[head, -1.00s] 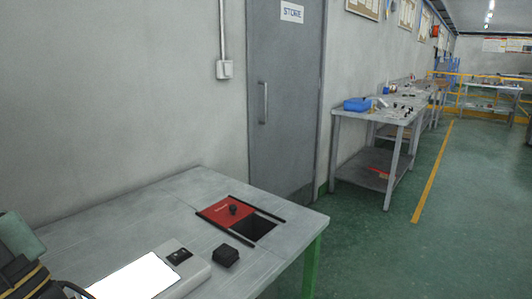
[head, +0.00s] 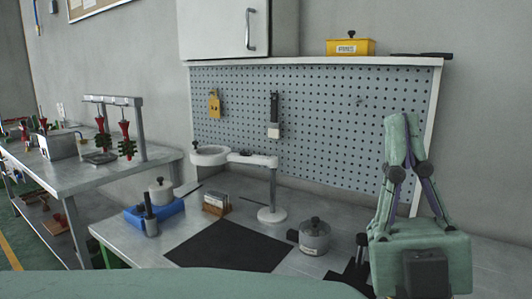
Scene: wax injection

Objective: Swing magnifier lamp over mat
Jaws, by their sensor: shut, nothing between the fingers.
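The white magnifier lamp (head: 271,190) stands on the bench behind the mat. Its round base rests on the bench top and its arm reaches left from the post. The ring head (head: 210,156) is at the arm's left end, with a small dark knob at its left edge. It hangs beyond the mat's back left part in the picture, not clearly above the mat. The black mat (head: 228,247) lies flat and bare at the front. My gripper (head: 403,122) points up at the right, shut and empty, apart from the lamp. My own green arm covers the bottom edge.
A lidded grey pot (head: 314,238) stands right of the mat, near my gripper. A blue tray (head: 153,217) with containers and a small wooden rack (head: 216,203) are to the left. A pegboard (head: 330,120) closes off the back, below a white cabinet (head: 223,28).

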